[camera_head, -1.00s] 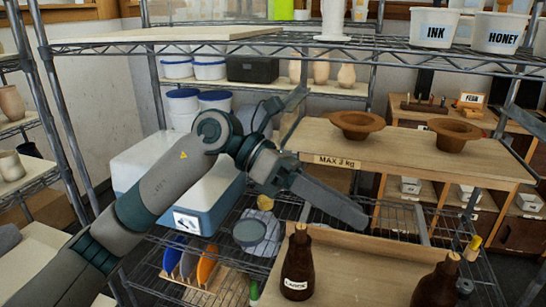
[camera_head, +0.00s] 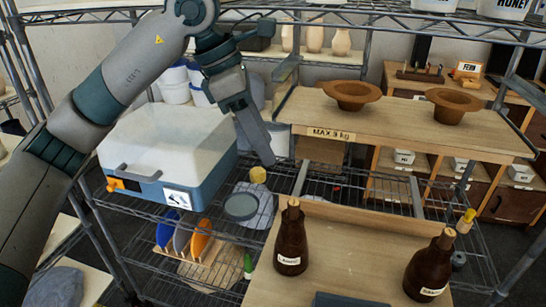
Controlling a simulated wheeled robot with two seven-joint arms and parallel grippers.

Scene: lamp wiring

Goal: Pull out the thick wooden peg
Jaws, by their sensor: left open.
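A short, round pale wooden piece (camera_head: 258,174) stands on the wire rack behind a grey round dish (camera_head: 241,206). A slimmer wooden piece with a yellow part (camera_head: 466,218) stands at the right edge of the rack. I cannot tell which of these, if either, is the thick peg. My left gripper (camera_head: 283,110) is spread wide open and empty. It hangs left of the wooden shelf board, and its lower finger points down just above the pale wooden piece in the picture. No contact is visible. My right gripper is out of view.
A blue-and-white cooler (camera_head: 165,150) with an orange latch stands left. A board marked as a weight limit (camera_head: 400,125) carries two brown bowls. Two corked brown bottles (camera_head: 291,240) stand on the front board (camera_head: 350,250). Coloured plates (camera_head: 200,238) stand in a rack. Metal posts flank the space.

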